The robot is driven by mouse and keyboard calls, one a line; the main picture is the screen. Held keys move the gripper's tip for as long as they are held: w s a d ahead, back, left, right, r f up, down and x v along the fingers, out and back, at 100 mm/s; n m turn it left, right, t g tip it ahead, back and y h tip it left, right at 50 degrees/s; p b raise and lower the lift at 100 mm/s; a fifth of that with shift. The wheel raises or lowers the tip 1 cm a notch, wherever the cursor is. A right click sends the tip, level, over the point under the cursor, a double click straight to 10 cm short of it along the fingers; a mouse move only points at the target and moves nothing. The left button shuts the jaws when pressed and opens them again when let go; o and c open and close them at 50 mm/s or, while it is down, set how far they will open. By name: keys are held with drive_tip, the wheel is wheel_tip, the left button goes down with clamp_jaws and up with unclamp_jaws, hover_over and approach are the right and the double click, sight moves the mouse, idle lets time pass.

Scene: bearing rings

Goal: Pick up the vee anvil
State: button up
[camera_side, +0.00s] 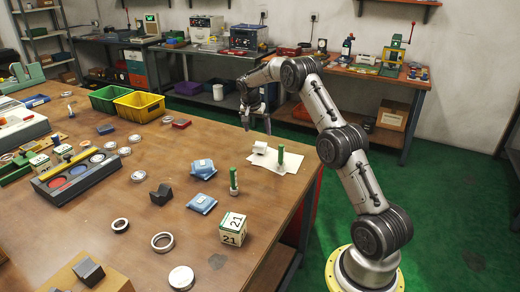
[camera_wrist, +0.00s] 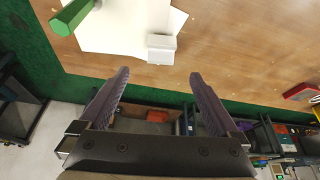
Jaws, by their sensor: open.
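A dark grey block with a V-shaped notch in its top, which looks like the vee anvil (camera_side: 161,195), stands on the wooden table in the side view. A second dark block (camera_side: 88,270) lies on a tan box at the front left; its shape is harder to make out. My gripper (camera_side: 257,130) is open and empty, above the table's far right edge and well apart from both blocks. In the wrist view my gripper (camera_wrist: 158,73) shows two spread fingers with nothing between them. Neither dark block shows in the wrist view.
A white block (camera_wrist: 161,48) and a green-handled tool (camera_wrist: 75,18) are on or by white paper near my gripper. Blue packets (camera_side: 202,203), a numbered cube (camera_side: 233,228) and metal rings (camera_side: 162,242) surround the notched block. Green and yellow bins (camera_side: 139,106) stand farther back.

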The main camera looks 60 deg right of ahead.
sight(260, 145)
drive_tip(key=x, duration=1.1)
drive_tip(key=shift+w+d+f, duration=0.1)
clamp_jaws()
idle(0.5)
